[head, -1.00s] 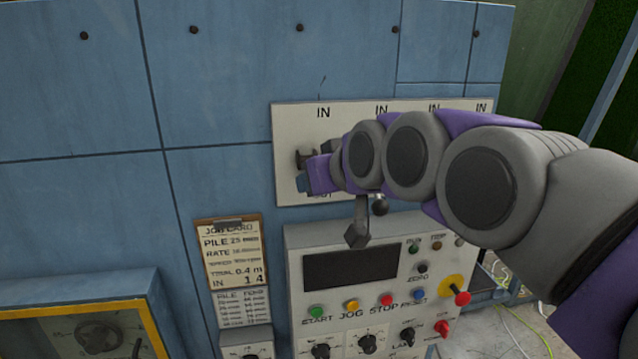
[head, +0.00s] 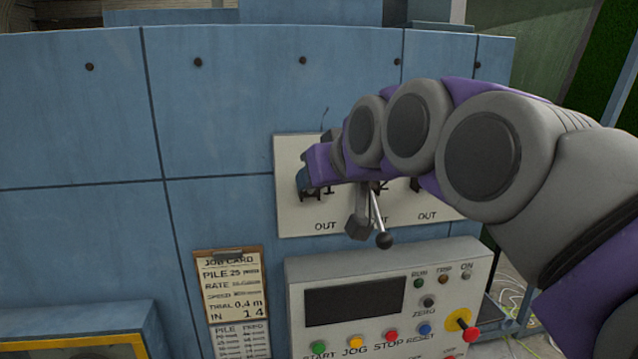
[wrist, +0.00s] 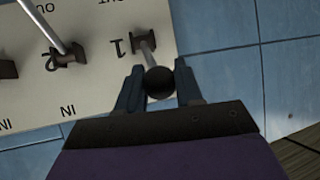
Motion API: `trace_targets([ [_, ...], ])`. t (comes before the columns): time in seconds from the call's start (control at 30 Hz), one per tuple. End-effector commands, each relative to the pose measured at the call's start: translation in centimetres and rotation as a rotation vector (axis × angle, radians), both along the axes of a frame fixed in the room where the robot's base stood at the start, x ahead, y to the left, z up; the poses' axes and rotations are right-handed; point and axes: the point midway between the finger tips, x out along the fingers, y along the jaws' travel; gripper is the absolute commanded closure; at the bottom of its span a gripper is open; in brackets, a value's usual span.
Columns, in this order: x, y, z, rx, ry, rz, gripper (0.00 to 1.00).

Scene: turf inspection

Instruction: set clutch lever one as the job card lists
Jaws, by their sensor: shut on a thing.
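The lever panel (head: 290,225) is a pale plate on the blue machine face, with OUT printed along its bottom. Clutch lever one's black ball knob (wrist: 159,82) is between the fingers of my gripper (wrist: 159,75), which is shut on it. Its rod (wrist: 149,55) runs from the pivot by the 1 toward the IN side. In the head view my gripper (head: 312,172) hides the knob and the IN labels. Lever two (head: 384,241) points down toward OUT; its rod (wrist: 42,25) shows in the wrist view. The job card (head: 233,285) reads IN 1 4.
A control box (head: 440,272) with a dark display and several coloured buttons juts out below the panel. A yellow-edged box (head: 75,325) stands at lower left. My arm covers the panel's right part. The blue face (head: 90,120) left of the panel is clear.

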Motion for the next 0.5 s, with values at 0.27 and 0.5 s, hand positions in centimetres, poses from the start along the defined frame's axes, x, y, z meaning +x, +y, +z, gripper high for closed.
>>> trace_targets([
  [0.27, 0.08, -0.02, 0.35, 0.004, -0.007, -0.001, 1.0],
  [0.5, 0.08, -0.02, 0.27, 0.003, -0.005, -0.002, 0.55],
])
